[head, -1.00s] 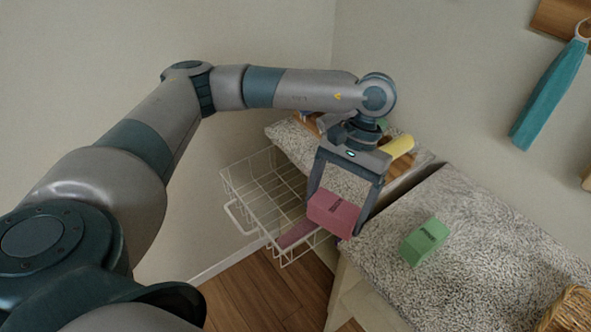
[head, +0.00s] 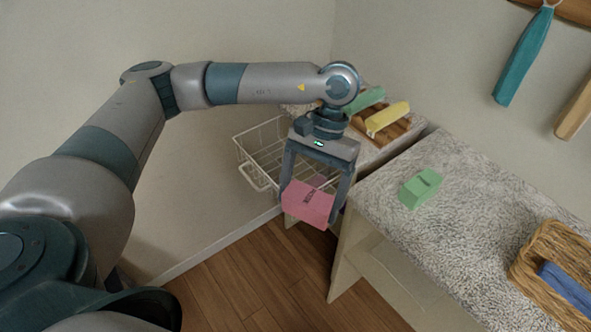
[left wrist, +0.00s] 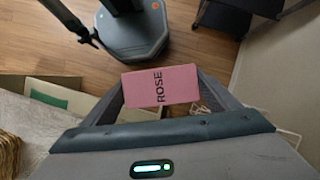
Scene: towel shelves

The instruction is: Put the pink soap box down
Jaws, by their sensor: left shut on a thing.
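The pink soap box (head: 307,204) is between the fingers of my left gripper (head: 312,200), which is shut on it. The box hangs in the air over the wood floor, in front of the wire basket and left of the speckled counter's edge. In the left wrist view the pink box (left wrist: 160,86) shows the word ROSE and lies across between the fingertips (left wrist: 162,92). A green box (head: 421,187) stands on the speckled counter (head: 390,215), apart from the gripper. My right gripper is not in view.
A white wire basket (head: 247,160) sticks out below the back counter. A wooden rack there holds a yellow roll (head: 388,118) and a green roll (head: 367,98). A wicker basket (head: 530,262) with blue cloth stands on the counter at right. The counter around the green box is clear.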

